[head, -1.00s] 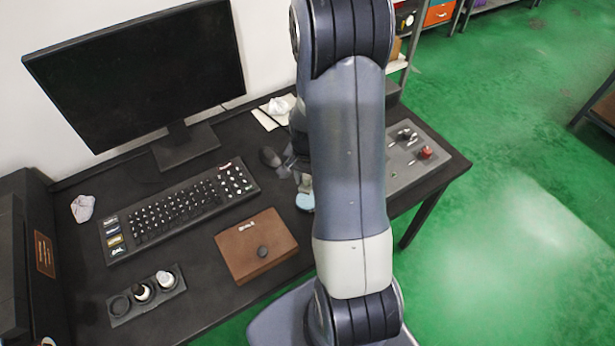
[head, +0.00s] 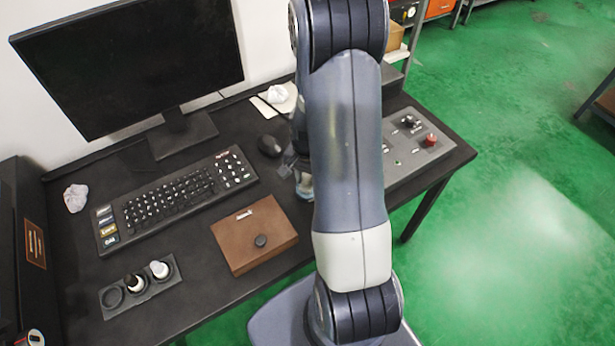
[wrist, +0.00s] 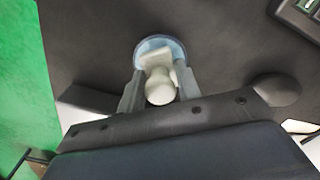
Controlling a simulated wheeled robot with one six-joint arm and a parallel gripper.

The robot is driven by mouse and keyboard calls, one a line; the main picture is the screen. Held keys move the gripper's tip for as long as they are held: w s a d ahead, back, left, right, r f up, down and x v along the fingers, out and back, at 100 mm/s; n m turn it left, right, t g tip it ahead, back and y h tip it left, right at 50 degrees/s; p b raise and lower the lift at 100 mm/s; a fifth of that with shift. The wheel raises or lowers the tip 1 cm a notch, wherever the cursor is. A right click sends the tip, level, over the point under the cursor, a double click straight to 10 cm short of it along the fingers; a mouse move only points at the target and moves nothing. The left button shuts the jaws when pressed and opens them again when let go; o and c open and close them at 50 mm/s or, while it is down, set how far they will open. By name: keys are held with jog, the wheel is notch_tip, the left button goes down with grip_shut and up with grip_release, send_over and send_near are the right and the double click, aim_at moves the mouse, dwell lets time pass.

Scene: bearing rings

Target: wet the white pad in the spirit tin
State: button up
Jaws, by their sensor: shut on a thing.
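My gripper (wrist: 160,92) is shut on a pale white piece with a rounded knob (wrist: 160,88), which I take to be the white pad's handle. A round, pale blue tin (wrist: 151,43) lies right behind and below it in the wrist view; I take it for the spirit tin. The held piece overlaps the tin in that view, and its underside is hidden, so I cannot tell whether it touches the inside. In the head view my gripper (head: 301,176) shows only partly at the left edge of my arm, which hides most of the tin.
A black mouse (head: 269,146) and keyboard (head: 178,200) lie left of my gripper. A control panel (head: 418,141) is to the right. A crumpled cloth (head: 75,198) lies far left.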

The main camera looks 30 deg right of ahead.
jog(key=shift+f+b, duration=0.6)
dwell(1.8)
jog(key=shift+r, duration=0.15)
jog(key=shift+r+p, duration=2.55)
jog(key=shift+r, duration=0.9)
